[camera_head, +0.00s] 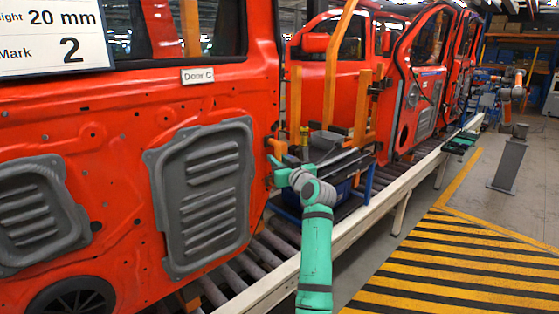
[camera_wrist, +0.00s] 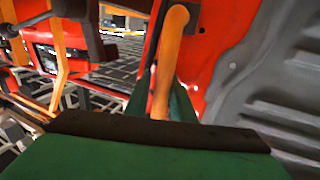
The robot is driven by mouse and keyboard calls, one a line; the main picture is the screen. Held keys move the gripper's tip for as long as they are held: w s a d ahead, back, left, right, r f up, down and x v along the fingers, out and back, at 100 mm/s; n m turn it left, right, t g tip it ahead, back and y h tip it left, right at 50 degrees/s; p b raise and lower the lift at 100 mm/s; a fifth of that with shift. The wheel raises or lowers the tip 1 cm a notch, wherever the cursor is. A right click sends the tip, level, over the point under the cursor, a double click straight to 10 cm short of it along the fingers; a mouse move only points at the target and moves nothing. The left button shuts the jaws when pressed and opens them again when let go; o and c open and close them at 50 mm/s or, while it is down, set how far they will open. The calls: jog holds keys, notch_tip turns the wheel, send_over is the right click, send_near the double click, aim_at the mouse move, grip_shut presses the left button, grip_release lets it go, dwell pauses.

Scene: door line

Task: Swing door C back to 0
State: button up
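Door C (camera_head: 110,130) is a large red door panel with grey inserts, filling the left of the head view. Its white label (camera_head: 197,75) reads "Door C". An orange handle (camera_head: 277,147) sits at the door's right edge; in the wrist view it is an upright orange bar (camera_wrist: 172,50) beside the red panel (camera_wrist: 215,40). My green gripper (camera_head: 280,176) is at this edge. In the wrist view its fingers (camera_wrist: 162,108) lie close on both sides of the bar and appear shut on it. The fingertips are partly hidden. I see no angle scale.
A white sign (camera_head: 50,35) at top left reads "20 mm" and "Mark 2". Another red car body (camera_head: 340,75) stands beyond on the roller conveyor (camera_head: 245,270). Orange posts (camera_head: 362,110) and a bin stand near my gripper. The yellow-and-black striped floor (camera_head: 450,260) is clear.

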jog(key=shift+a+f, duration=0.1)
jog(key=shift+a, duration=0.55)
jog(key=shift+s+d, duration=0.2)
jog(key=shift+s, duration=0.35)
jog(key=d+v, duration=0.1)
jog(key=v, duration=0.9)
jog(key=shift+w, duration=0.15)
jog(key=shift+d, duration=0.2)
